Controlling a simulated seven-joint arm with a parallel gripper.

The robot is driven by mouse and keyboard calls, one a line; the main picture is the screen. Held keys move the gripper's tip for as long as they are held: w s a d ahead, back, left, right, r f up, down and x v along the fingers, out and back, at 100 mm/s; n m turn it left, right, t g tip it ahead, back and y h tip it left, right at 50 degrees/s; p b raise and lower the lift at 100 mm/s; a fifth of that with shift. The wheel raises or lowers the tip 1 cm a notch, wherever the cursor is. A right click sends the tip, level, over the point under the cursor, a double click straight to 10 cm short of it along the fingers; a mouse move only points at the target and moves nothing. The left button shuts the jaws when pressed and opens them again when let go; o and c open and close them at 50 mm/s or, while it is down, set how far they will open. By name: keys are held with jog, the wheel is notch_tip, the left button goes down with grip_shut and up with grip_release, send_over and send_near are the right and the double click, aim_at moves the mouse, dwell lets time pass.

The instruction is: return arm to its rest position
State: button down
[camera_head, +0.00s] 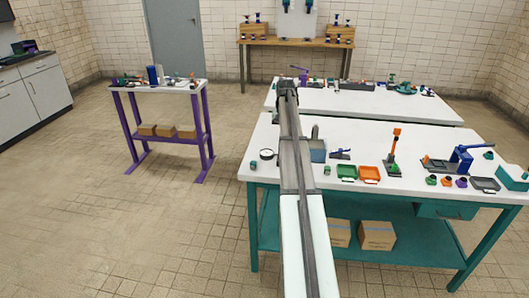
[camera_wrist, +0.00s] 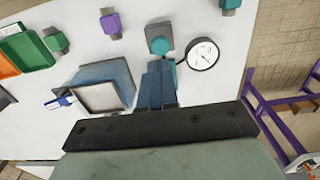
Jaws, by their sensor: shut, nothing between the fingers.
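My arm reaches forward from the bottom of the head view over the white-topped table (camera_head: 400,150). In the wrist view my gripper (camera_wrist: 160,66) has its two blue-grey fingers together, with nothing held between them. It points down over the tabletop (camera_wrist: 175,12). The fingertips show just below a teal knob on a grey plate (camera_wrist: 160,38), beside a round white dial gauge (camera_wrist: 204,54). I cannot tell their height above the table. The fingertips are not clear in the head view.
A blue-grey box (camera_wrist: 117,75) stands close to the fingers; it shows beside my arm in the head view (camera_head: 318,151). Green (camera_head: 347,172) and orange (camera_head: 369,174) trays lie farther right. A purple-legged table (camera_head: 160,88) stands left, with open floor between.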

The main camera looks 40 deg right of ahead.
dwell(0.3)
